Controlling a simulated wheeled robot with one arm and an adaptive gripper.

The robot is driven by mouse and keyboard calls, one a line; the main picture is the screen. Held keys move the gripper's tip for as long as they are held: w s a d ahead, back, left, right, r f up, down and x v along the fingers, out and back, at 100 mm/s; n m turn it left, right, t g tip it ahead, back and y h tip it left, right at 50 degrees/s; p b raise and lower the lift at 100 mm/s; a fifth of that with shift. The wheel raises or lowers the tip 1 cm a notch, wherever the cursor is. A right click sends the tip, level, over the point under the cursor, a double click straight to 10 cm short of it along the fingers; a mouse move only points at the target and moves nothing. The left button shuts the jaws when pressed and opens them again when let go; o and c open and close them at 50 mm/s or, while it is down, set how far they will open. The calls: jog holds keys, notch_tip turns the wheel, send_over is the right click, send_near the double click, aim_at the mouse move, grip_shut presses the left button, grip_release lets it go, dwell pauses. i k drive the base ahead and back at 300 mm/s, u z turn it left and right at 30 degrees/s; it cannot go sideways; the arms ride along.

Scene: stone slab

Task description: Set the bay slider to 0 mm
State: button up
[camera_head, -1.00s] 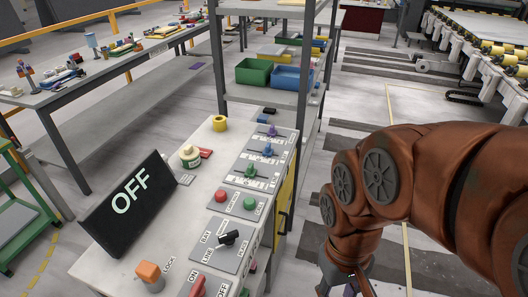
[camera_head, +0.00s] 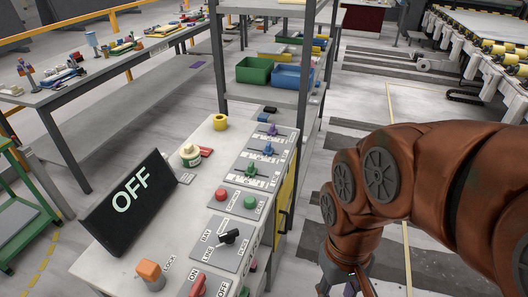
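The slab-topped console (camera_head: 120,263) carries three slider panels along its right side. Their knobs are green (camera_head: 250,171), blue (camera_head: 267,150) and purple (camera_head: 272,130), from near to far. The small scale print is unreadable, so I cannot tell which is the bay slider or its value. A nearer panel has a black rotary knob (camera_head: 229,237) with the words BAY and LINE beside it. My gripper (camera_head: 342,290) hangs low at the bottom edge, right of the console and apart from it. It is mostly cut off, and its opening cannot be judged.
A black OFF display (camera_head: 130,203), orange LOCK knob (camera_head: 150,271), red button (camera_head: 221,194), green button (camera_head: 250,202) and red switch (camera_head: 198,287) are on the console. A rack with green (camera_head: 253,71) and blue (camera_head: 292,77) bins stands behind. Floor right of the console is clear.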

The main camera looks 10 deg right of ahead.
aim_at(268, 151)
jog(key=k, duration=0.5)
jog(key=z, duration=0.7)
jog(key=i, duration=0.85)
jog(key=u, duration=2.15)
